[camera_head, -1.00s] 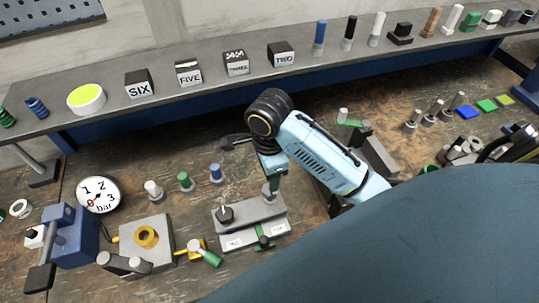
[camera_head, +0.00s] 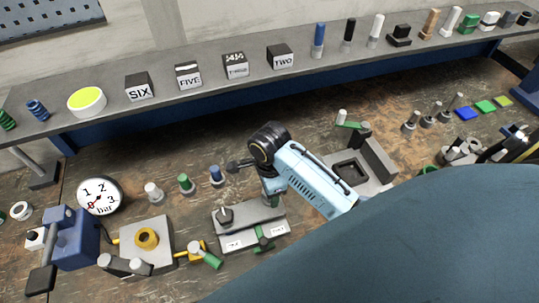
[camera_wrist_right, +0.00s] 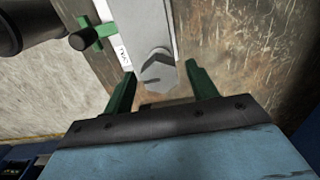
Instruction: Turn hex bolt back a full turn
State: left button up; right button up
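The hex bolt (camera_wrist_right: 157,70) shows in the right wrist view as a grey six-sided head at the near end of a pale grey bar, with a dark line on it. My right gripper (camera_wrist_right: 160,82) is open, with one green finger on each side of the bolt head and gaps to both. In the head view the right gripper (camera_head: 271,198) points down over the right end of a grey fixture (camera_head: 245,215) with white labels, and hides the bolt. Whether the fingertips reach down to the head's height is unclear. My left gripper is not in view.
A grey block with a yellow ring (camera_head: 147,239) is to the left. Small coloured pegs (camera_head: 186,183) stand behind. A grey tray (camera_head: 352,170) is to the right.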

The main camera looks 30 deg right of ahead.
jog(key=c, duration=1)
jog(key=shift+o, duration=0.2)
